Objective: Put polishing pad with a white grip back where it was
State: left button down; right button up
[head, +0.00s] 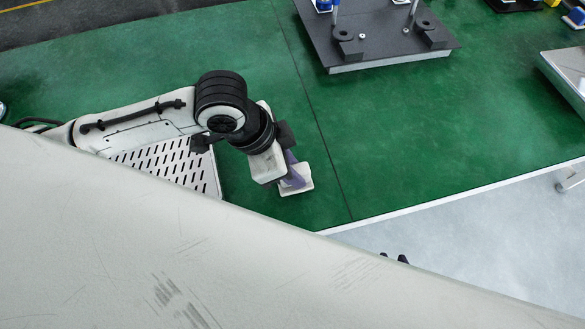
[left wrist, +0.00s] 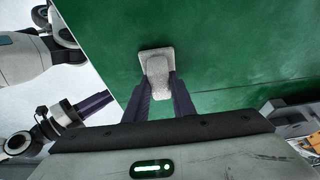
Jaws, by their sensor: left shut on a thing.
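The polishing pad with a white grip (head: 301,190) is at the near edge of the green table, low in the middle of the head view. My left gripper (head: 291,170) is shut on its grip. In the left wrist view, the pale block-like grip (left wrist: 158,73) sits between the two dark fingers of my left gripper (left wrist: 166,95), with the flat pad (left wrist: 148,53) beyond it over green. I cannot tell whether the pad touches the table. Dark tips that look like my right gripper (head: 394,258) show past the table edge; their opening is unclear.
A white slotted panel (head: 170,165) lies left of the pad, partly under my left arm. A dark platform with posts and blocks (head: 375,35) stands at the back. A metal-edged surface (head: 568,75) is at the far right. Green table (head: 420,130) right of the pad is clear.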

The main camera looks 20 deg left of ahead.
pick_arm(q)
jog(key=c, duration=1.7)
grip_release()
jog(key=shift+o, duration=1.1)
jog(key=shift+r, duration=0.2)
jog(key=p+v, duration=0.3)
jog(key=v, duration=0.8)
jog(key=shift+a+r, duration=0.15)
jog(key=shift+r, duration=0.2)
jog(key=shift+s, duration=0.1)
